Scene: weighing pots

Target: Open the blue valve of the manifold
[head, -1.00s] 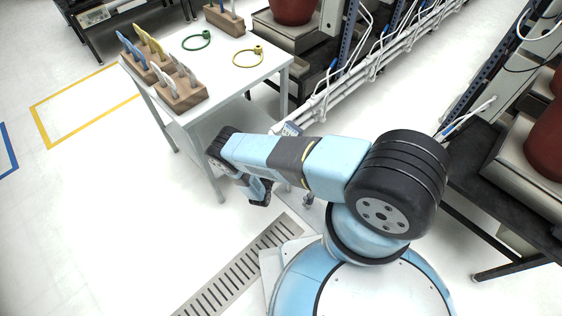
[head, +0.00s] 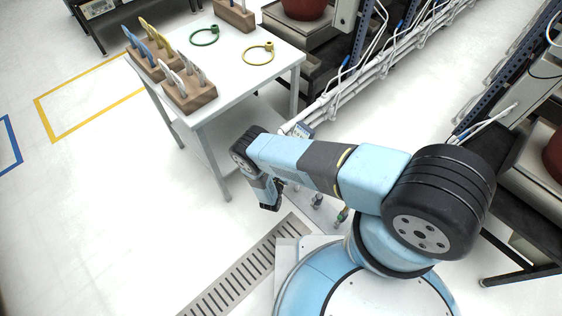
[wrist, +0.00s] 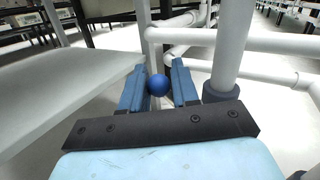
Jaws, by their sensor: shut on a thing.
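The blue valve shows in the wrist view as a round blue knob (wrist: 158,86), between the two blue fingers of my gripper (wrist: 158,78). My gripper is shut on this knob. The valve's body and stem are mostly hidden behind the gripper. White manifold pipes (wrist: 234,45) stand just beyond and to the right of the fingers. In the head view, my forearm reaches left and my wrist hangs low beside the table; the fingers and the blue knob cannot be made out there.
A white table (head: 235,85) stands at upper left with wooden blocks (head: 188,92) of tools, a green ring (head: 204,37) and a yellow ring (head: 258,53). Its edge is close to my gripper on the left. A floor grate (head: 240,270) lies in front. The left floor is clear.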

